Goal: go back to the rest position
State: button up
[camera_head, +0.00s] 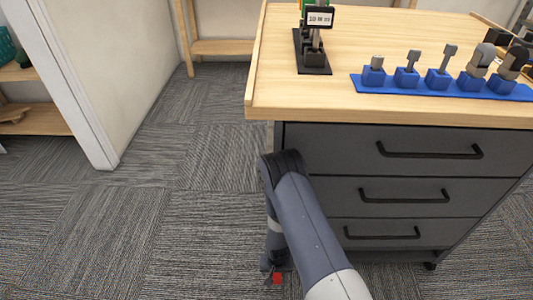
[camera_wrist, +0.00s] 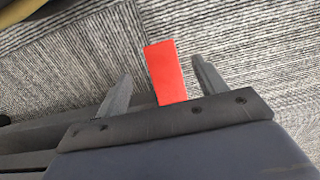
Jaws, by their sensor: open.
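My arm hangs down in front of the left side of a grey drawer cabinet, bent at a dark joint. My gripper (camera_head: 275,271) is low over the carpet in the head view, partly hidden by my own arm. In the wrist view my gripper (camera_wrist: 162,66) has its two grey fingers spread apart. A red piece (camera_wrist: 166,72) shows between the fingers, with a gap on each side. The red piece (camera_head: 277,278) also shows at the gripper's end in the head view. I cannot tell whether it is part of the gripper or a separate thing.
The wood-topped cabinet (camera_head: 330,140) stands close to my arm on the right. On top are a blue rack (camera_head: 398,89) with several grey pieces and a black stand (camera_head: 312,62) with a small display. A white wall panel (camera_head: 75,90) stands left. Carpet (camera_head: 190,210) between is clear.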

notch_tip(320, 180, up, 7)
jog(key=p, duration=0.1)
jog(key=shift+r+p, duration=0.15)
jog(key=shift+p, duration=0.15)
jog(key=shift+s+a, duration=0.1)
